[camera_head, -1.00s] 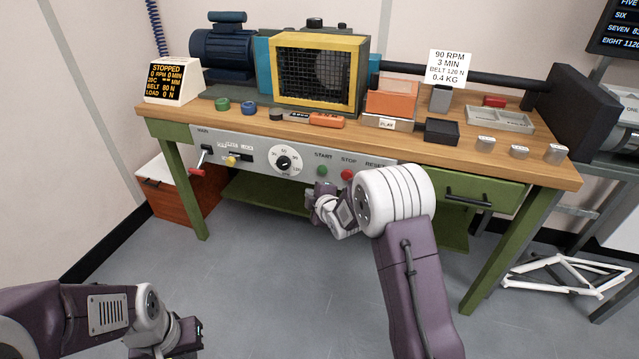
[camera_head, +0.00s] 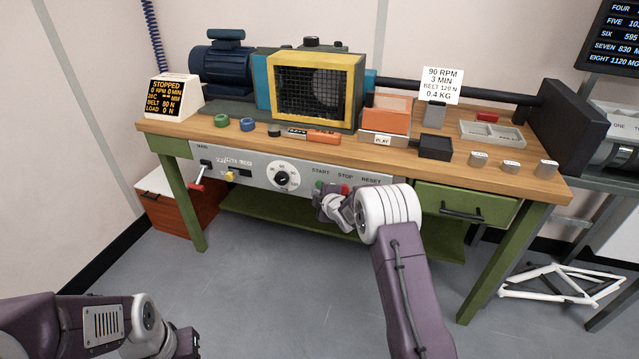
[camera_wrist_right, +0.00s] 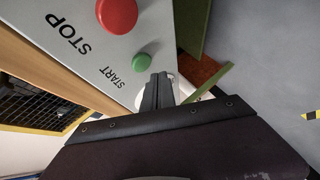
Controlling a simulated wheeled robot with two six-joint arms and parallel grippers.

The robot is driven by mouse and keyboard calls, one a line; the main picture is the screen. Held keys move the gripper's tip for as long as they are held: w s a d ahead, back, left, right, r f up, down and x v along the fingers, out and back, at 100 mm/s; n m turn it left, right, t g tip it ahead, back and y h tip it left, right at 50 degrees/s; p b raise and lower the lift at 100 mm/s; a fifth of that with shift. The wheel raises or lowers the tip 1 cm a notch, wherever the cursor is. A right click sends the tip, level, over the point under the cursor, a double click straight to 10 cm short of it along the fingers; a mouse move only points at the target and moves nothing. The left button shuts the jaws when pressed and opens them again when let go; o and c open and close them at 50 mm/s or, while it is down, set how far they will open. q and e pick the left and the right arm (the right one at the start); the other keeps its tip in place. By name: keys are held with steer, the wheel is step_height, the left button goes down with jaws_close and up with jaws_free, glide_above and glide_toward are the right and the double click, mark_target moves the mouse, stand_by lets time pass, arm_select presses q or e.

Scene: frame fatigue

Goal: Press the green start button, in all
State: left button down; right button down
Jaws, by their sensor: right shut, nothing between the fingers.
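In the right wrist view the green button (camera_wrist_right: 141,62) shows whole, just beside my right fingertips (camera_wrist_right: 161,80). My right gripper (camera_head: 322,201) is shut and empty, close to the panel. I cannot tell whether it touches the button. The display (camera_head: 173,97) reads STOPPED, 0 RPM, 0 MIN, belt 80 N.
The red stop button (camera_wrist_right: 117,14) is close beside the start button. A dial (camera_head: 282,178), a yellow knob (camera_head: 230,176) and a red-handled lever (camera_head: 197,187) are farther left on the panel. A drawer (camera_head: 466,206) is to the right. The floor in front is clear.

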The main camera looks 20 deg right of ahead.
steer(key=shift+w+d, duration=0.35)
steer(key=shift+w, duration=0.05)
stand_by(1.8)
steer(key=shift+w+d, duration=0.2)
steer(key=shift+w, duration=0.15)
steer(key=shift+w+d+p, duration=0.25)
steer(key=shift+w+p, duration=0.05)
steer(key=shift+p, duration=0.1)
stand_by(0.5)
steer(key=shift+s+a+b, duration=0.5)
steer(key=shift+s+b, duration=0.15)
steer(key=shift+b, duration=0.05)
